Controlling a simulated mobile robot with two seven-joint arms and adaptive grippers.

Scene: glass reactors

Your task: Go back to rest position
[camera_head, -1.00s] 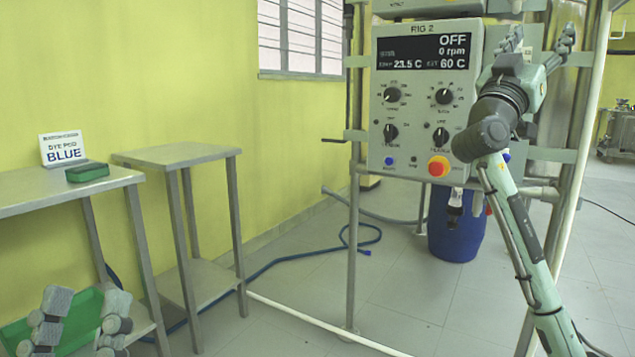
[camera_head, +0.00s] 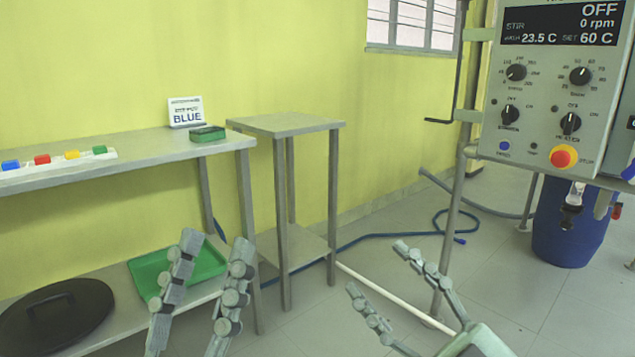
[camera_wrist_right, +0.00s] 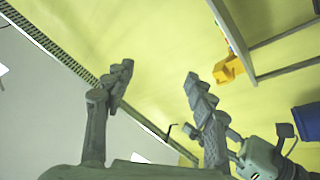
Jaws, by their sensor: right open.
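My left gripper (camera_head: 214,258) is at the lower left of the head view, in front of the steel bench, with its two fingers apart and nothing between them. My right gripper (camera_head: 376,268) is at the lower middle of the head view, in front of the floor and clear of the rig. Its fingers are spread and empty. The right wrist view also shows the right gripper (camera_wrist_right: 160,80) open, with only wall and ceiling seen between its fingers.
The control panel (camera_head: 553,118) reads OFF, 0 rpm, 23.5 C, set 60 C. A blue drum (camera_head: 568,235) stands below it. A steel bench (camera_head: 110,150) and small table (camera_head: 287,123) stand left. A green tray (camera_head: 205,265) is on the lower shelf. A blue hose (camera_head: 375,235) lies on the floor.

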